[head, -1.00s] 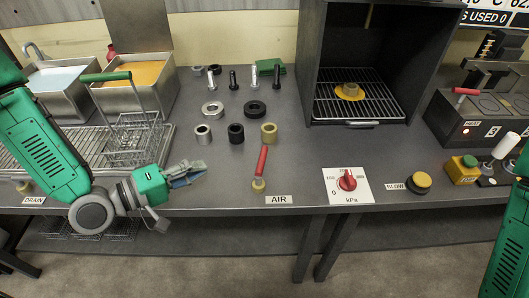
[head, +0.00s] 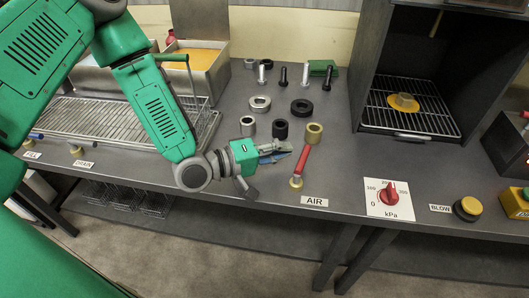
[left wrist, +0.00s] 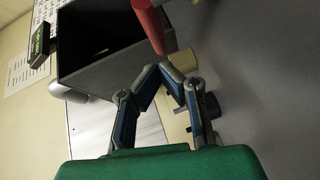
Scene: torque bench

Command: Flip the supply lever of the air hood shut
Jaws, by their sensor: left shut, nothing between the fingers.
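The AIR lever is a red handle (head: 302,160) on a small tan base (head: 296,183), beside the AIR label (head: 314,201) at the bench's front. The handle points toward the back of the bench, leaning slightly right. My left gripper (head: 284,152) is shut and empty, just left of the handle; whether it touches the handle is unclear. In the left wrist view, the closed fingers (left wrist: 160,72) lie close below the end of a red rod (left wrist: 149,22), the lever handle. The dark hood (head: 372,75) stands open at right, with a yellow part on its rack. My right gripper is out of view.
A red kPa dial (head: 389,196) and a yellow BLOW button (head: 467,208) are to the right. A wire rack (head: 110,122) is at left.

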